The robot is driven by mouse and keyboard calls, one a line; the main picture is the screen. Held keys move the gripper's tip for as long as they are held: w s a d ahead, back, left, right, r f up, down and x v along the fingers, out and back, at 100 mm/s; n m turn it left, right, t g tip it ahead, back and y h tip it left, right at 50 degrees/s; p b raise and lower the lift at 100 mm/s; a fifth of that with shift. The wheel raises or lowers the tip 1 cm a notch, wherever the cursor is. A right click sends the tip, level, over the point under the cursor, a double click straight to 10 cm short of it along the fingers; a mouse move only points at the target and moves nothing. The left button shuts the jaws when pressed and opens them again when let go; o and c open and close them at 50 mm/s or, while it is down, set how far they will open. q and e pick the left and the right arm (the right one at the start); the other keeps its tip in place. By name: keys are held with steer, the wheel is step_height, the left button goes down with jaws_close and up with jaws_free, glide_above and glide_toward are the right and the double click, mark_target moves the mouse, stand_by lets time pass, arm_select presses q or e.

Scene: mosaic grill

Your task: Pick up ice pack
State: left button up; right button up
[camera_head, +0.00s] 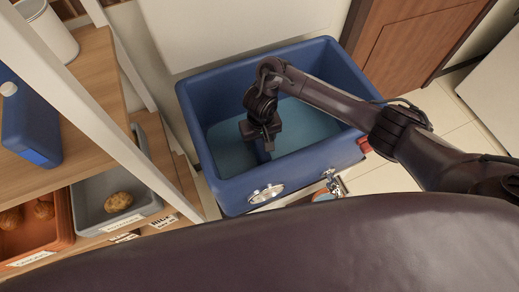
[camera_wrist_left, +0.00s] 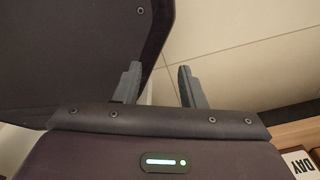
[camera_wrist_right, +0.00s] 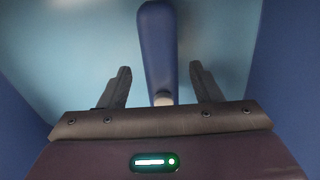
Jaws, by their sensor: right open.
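A blue ice pack with a white cap (camera_wrist_right: 158,45) stands on edge inside the blue cooler (camera_head: 196,118); in the head view only a small part of it (camera_head: 263,154) shows below my gripper. My right gripper (camera_wrist_right: 160,69) is down inside the cooler, open, with its two fingers on either side of the ice pack's capped end. Gaps show between the pack and both fingers. My left gripper (camera_wrist_left: 158,68) is open and empty over the floor, away from the cooler. It is outside the head view.
A similar blue pack with a white cap (camera_head: 30,122) stands on the wooden shelf at left. Below are a grey bin (camera_head: 90,217) with a potato and an orange bin (camera_head: 60,228). The cooler walls surround my right gripper. A wooden cabinet (camera_head: 410,45) stands behind.

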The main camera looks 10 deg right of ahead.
step_height(320, 180, down, 4)
steer(key=shift+s+b, duration=0.15)
steer(key=shift+b, duration=0.45)
step_height(320, 180, down, 2)
steer(key=shift+f+b, duration=0.1)
steer(key=shift+b, duration=0.2)
arm_select(q)
steer(key=shift+w+d+f, duration=0.15)
steer(key=shift+w+f, duration=0.2)
steer(key=shift+w, duration=0.2)
steer(key=shift+w+d+f, duration=0.1)
steer(key=shift+w+f, duration=0.25)
steer(key=shift+w, duration=0.15)
arm_select(e)
steer(key=shift+a, duration=0.1)
jaws_close()
